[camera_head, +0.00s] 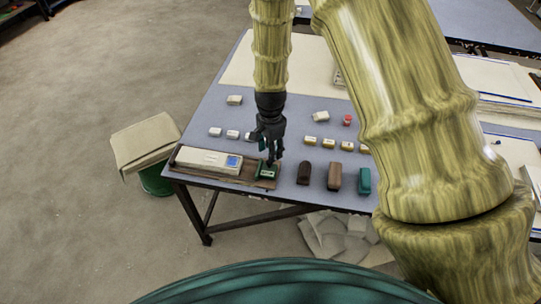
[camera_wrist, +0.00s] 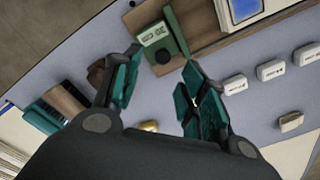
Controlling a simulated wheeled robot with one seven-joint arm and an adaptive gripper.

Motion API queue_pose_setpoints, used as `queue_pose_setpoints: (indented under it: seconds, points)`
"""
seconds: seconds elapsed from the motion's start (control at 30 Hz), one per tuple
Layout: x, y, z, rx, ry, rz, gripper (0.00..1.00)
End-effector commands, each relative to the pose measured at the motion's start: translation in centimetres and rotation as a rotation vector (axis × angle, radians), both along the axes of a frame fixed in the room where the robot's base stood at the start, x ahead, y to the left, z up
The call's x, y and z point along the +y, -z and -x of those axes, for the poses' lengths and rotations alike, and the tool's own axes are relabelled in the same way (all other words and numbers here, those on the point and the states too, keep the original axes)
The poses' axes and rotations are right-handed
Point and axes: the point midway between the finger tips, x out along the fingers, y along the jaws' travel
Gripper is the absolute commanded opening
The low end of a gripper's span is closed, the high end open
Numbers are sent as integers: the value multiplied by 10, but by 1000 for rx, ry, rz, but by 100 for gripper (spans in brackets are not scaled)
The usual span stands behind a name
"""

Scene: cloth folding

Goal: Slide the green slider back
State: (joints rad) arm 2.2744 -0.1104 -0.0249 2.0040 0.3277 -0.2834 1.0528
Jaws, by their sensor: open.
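The green slider (camera_head: 267,171) is a small green block with light markings at the right end of a wooden board (camera_head: 248,181). In the wrist view the slider (camera_wrist: 157,37) lies just beyond the fingertips, with a longer green strip along its side. My gripper (camera_head: 270,158) points down over the slider in the head view. In the wrist view my gripper (camera_wrist: 162,66) has its teal-padded fingers apart, with nothing between them. The fingertips seem close to the slider; whether they touch it I cannot tell.
A white device (camera_head: 205,159) with a blue screen sits on the same board. Dark, brown and teal blocks (camera_head: 335,177) stand to the right. Small white blocks (camera_head: 216,132) and yellowish ones (camera_head: 327,143) lie behind. The blue-grey table (camera_head: 290,200) is bare along its front edge.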

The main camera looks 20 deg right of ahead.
Motion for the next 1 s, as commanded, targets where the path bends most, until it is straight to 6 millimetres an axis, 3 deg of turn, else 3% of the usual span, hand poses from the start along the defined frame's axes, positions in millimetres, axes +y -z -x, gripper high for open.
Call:
queue_pose_setpoints:
  seconds: [0.2,0.4,1.0]
  points:
    - [0,-34,-1,-2,0,0,42]
    - [-1,-55,0,-1,0,0,42]
    - [-1,-64,0,0,0,0,42]
